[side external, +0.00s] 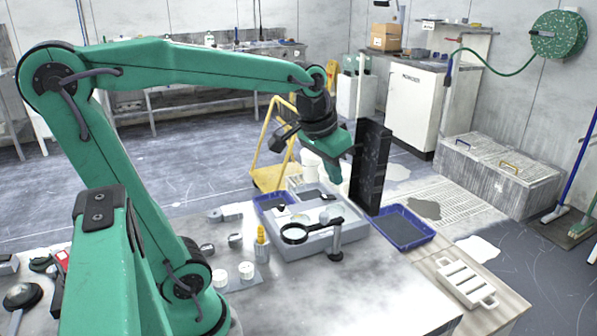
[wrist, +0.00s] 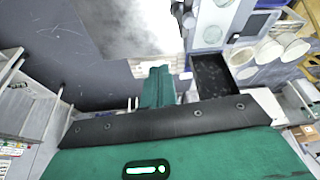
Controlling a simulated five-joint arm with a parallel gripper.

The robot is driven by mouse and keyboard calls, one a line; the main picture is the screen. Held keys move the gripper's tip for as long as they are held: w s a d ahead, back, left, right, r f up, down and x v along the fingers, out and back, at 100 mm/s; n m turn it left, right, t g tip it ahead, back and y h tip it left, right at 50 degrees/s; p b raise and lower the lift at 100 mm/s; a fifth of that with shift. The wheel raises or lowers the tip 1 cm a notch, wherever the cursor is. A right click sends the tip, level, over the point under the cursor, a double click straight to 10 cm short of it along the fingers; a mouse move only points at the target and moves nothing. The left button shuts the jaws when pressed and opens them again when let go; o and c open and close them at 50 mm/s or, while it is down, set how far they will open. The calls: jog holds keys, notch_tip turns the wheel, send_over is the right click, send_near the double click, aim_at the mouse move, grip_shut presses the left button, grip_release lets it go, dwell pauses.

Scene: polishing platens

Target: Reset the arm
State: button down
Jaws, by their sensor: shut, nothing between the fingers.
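My green arm reaches over the table, with its wrist bent downward. My gripper (side external: 338,177) is shut and empty, held in the air above the back of the grey tray, just left of a tall black block. In the wrist view my gripper (wrist: 157,82) points toward the pale bench top, with its green fingers together. I see nothing held.
The tall black block (side external: 371,165) stands close to my gripper. A blue tray (side external: 403,229) and white rack (side external: 466,281) lie right. The front bench top (side external: 330,300) is clear.

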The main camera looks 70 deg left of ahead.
jog(key=s+d+f+m+t, duration=0.1)
jog(key=s+d+f, duration=0.2)
jog(key=s, duration=0.6)
jog(key=shift+d+m+t+h, duration=0.3)
jog(key=shift+d+m, duration=0.1)
jog(key=shift+d, duration=0.75)
